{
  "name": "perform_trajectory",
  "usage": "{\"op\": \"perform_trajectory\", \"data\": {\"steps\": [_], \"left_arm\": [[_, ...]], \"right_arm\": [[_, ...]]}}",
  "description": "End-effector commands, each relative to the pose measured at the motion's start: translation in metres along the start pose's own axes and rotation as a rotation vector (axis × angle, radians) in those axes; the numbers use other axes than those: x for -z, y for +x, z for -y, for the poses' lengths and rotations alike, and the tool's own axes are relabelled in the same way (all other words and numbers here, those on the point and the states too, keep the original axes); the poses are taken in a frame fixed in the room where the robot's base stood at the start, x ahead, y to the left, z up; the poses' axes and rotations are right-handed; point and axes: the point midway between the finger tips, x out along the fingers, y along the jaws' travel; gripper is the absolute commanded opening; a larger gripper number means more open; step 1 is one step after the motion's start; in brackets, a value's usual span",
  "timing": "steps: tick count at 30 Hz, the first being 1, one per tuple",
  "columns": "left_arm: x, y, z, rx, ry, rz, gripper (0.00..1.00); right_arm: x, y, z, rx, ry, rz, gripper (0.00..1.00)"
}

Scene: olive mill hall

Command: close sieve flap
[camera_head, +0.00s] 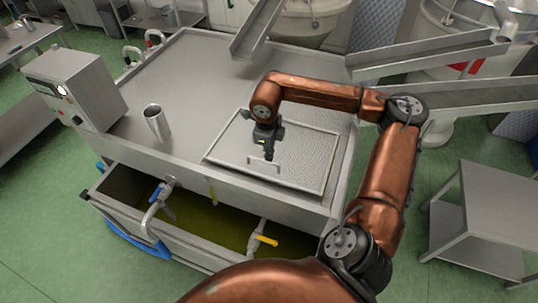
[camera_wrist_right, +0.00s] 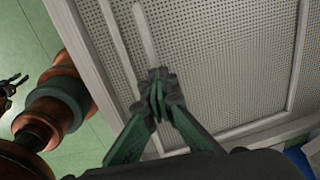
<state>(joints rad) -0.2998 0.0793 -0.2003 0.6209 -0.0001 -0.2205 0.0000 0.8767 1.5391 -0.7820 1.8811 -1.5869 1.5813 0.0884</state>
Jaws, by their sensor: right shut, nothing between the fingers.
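The sieve flap (camera_head: 304,152) is a perforated metal panel with a pale frame on the right part of the steel machine's top. It looks to lie nearly flat; I cannot tell whether it is fully seated. A small bar handle (camera_head: 262,169) stands near its front edge. My right gripper (camera_head: 268,154) points down over the flap just behind the handle, shut and empty. In the right wrist view its fingertips (camera_wrist_right: 160,90) are together in front of the perforated panel (camera_wrist_right: 225,60), at the end of a pale bar (camera_wrist_right: 146,35). Contact is unclear. My left gripper does not show in the head view.
A metal cup (camera_head: 157,122) and a control box (camera_head: 75,88) stand at the machine's left. Below the front edge is an open trough (camera_head: 205,215) with greenish liquid and valves. Metal chutes (camera_head: 430,55) run behind my right arm. A steel side table (camera_head: 490,200) stands at right.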

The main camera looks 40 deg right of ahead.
Motion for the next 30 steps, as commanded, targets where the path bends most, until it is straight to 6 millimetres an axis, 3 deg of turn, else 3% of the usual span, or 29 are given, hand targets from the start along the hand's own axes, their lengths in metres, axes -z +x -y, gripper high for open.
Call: {"op": "perform_trajectory", "data": {"steps": [13, 24, 30], "left_arm": [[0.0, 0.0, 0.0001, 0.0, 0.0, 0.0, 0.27], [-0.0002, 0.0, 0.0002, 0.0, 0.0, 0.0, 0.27], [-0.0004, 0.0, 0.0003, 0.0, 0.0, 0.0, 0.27]], "right_arm": [[-0.0001, -0.0001, -0.0001, 0.0, 0.0, 0.0, 0.0], [-0.0001, 0.0, -0.0001, 0.0, 0.0, 0.0, 0.25], [0.0, 0.0, 0.0, 0.0, 0.0, 0.0, 0.26]]}}
